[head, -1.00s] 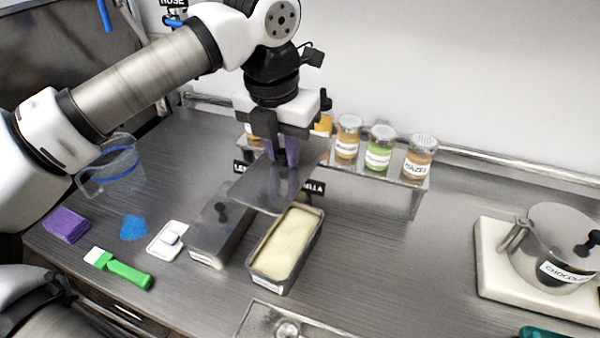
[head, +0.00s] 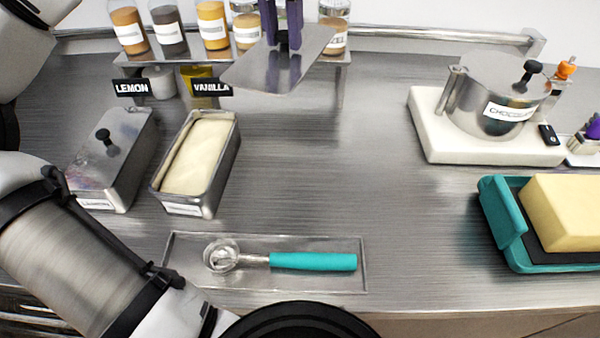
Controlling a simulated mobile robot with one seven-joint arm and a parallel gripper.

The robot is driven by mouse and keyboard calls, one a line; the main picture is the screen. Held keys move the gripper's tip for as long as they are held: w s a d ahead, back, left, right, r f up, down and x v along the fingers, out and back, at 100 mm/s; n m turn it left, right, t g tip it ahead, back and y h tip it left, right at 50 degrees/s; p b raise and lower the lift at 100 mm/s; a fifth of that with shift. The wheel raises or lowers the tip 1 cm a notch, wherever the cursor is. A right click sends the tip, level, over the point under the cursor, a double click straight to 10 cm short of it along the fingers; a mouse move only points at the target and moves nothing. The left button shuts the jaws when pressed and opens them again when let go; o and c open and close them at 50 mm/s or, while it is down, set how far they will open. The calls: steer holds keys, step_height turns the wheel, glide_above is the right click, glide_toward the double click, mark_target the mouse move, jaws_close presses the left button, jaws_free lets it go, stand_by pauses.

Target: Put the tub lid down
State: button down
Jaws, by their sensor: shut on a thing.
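The tub lid (head: 262,69) is a flat metal plate with a small dark knob. My gripper (head: 284,30) is shut on its knob and holds the lid in the air, in front of the jar shelf and up and to the right of the vanilla tub. The open tub (head: 197,160) of pale ice cream stands uncovered on the steel counter by the VANILLA sign (head: 211,88). A second tub (head: 112,160) to its left wears its own lid with a black knob. The upper part of my gripper is out of frame.
A shelf of jars (head: 213,25) runs along the back. A tray with a teal-handled scoop (head: 310,262) lies in front. A CHOCOLATE pot (head: 495,95) on a white base and a teal tray with a yellow block (head: 565,210) stand right. The middle counter (head: 330,170) is clear.

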mark_target(301, 155)
steer(key=shift+d+f+b, duration=0.2)
steer(key=shift+d+b, duration=0.05)
steer(key=shift+d, duration=0.25)
steer(key=shift+d+f+b, duration=0.2)
steer(key=shift+d+b, duration=0.05)
steer(key=shift+d, duration=0.2)
steer(key=shift+d+f, duration=0.15)
steer(key=shift+f, duration=0.05)
step_height(301, 155, down, 19)
steer(key=shift+f+p, duration=0.2)
steer(key=shift+p, duration=0.1)
steer(key=shift+f, duration=0.2)
steer(key=c, duration=1.3)
jaws_free()
steer(key=shift+r, duration=0.1)
